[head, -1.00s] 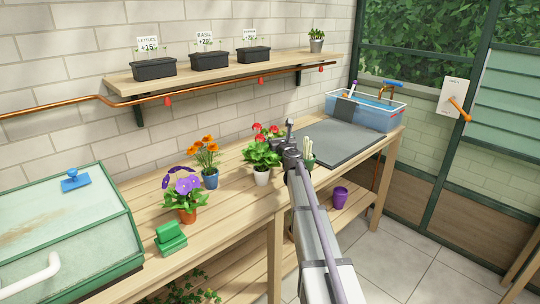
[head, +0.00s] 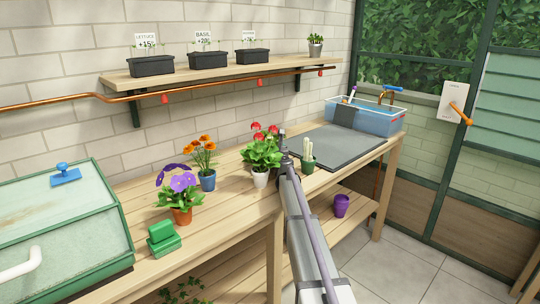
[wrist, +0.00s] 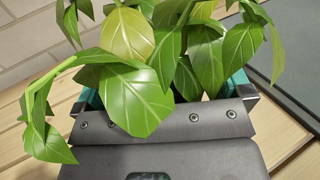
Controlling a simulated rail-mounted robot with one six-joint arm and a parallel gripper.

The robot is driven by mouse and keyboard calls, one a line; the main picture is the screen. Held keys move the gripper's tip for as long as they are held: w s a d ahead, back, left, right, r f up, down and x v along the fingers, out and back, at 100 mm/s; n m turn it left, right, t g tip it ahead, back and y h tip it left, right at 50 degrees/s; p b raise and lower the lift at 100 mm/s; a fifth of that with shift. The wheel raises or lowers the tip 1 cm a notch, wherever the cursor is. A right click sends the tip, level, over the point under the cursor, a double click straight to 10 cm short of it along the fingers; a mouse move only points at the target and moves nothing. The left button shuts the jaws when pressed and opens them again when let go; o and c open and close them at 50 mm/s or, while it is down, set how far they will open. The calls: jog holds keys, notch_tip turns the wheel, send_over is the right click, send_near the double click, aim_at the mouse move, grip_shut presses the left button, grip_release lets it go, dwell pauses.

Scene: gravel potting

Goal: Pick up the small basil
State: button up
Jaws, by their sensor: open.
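A plant with large pointed green leaves (wrist: 140,95), one yellowish, fills the wrist view; it looks like the basil. Its pot and stem base are hidden behind the leaves and my gripper body. My gripper (head: 283,142) is open, with teal fingers showing on both sides of the foliage in the wrist view. I cannot tell whether they touch it. In the head view my arm hides the plant, and my gripper is just right of the red-flowered plant (head: 261,150), near the dark mat.
The dark mat (head: 335,142) lies to the right, with a clear water tub (head: 380,119) behind it. A green pot of white sticks (head: 308,162) stands close right of my arm. Orange (head: 208,180) and purple (head: 181,214) potted flowers stand left. Seed trays (head: 208,61) are on the shelf.

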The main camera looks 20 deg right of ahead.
jog(key=shift+c, duration=0.2)
jog(key=c, duration=1.1)
jog(key=shift+o, duration=0.2)
jog(key=shift+r, duration=0.1)
